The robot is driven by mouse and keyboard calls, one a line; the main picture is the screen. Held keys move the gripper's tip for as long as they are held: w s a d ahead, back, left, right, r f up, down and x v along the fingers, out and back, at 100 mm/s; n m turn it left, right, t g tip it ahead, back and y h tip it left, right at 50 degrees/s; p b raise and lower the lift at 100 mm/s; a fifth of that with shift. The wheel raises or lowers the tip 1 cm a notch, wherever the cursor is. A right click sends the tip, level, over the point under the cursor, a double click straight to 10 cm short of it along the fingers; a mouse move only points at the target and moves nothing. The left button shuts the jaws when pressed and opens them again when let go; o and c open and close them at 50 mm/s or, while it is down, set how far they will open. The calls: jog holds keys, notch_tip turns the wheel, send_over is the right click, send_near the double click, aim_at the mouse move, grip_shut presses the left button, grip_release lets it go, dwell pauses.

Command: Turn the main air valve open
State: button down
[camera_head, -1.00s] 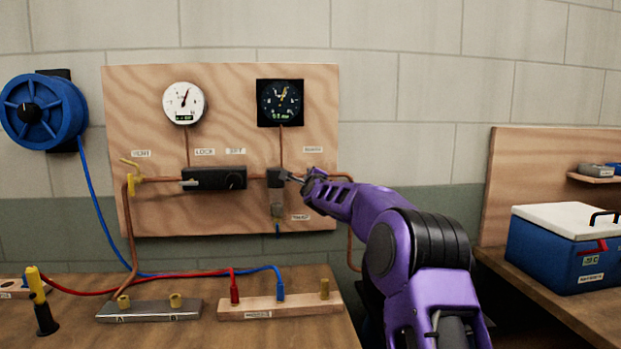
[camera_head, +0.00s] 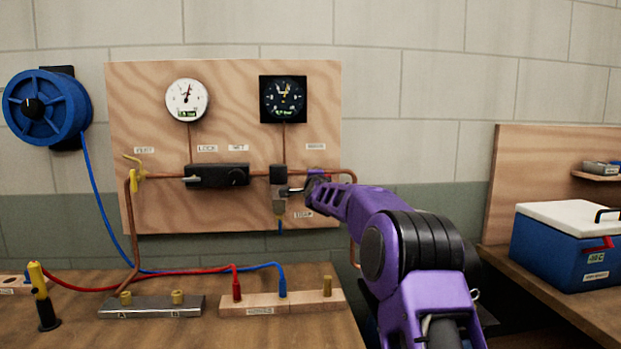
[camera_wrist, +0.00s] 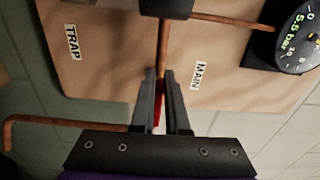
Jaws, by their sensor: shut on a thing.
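The main air valve's red handle (camera_wrist: 158,117) shows between the fingers in the wrist view. My gripper (camera_wrist: 164,75) is shut on it, with its fingertips at the copper pipe (camera_wrist: 163,45). The MAIN label (camera_wrist: 200,74) is right of the fingers there. The valve body is mostly hidden by my fingers and wrist.
A black gauge (camera_head: 283,99) and a white gauge (camera_head: 187,99) hang above. The black one reads 5.5 bar in the wrist view (camera_wrist: 298,38). The TRAP label (camera_wrist: 72,42), a black lockable unit (camera_head: 218,176) and a yellow vent valve (camera_head: 136,170) are on the panel.

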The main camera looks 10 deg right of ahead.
jog(key=c, duration=0.9)
grip_release()
jog(key=shift+s, duration=0.1)
jog(key=s, duration=1.7)
jog(key=shift+s, duration=0.15)
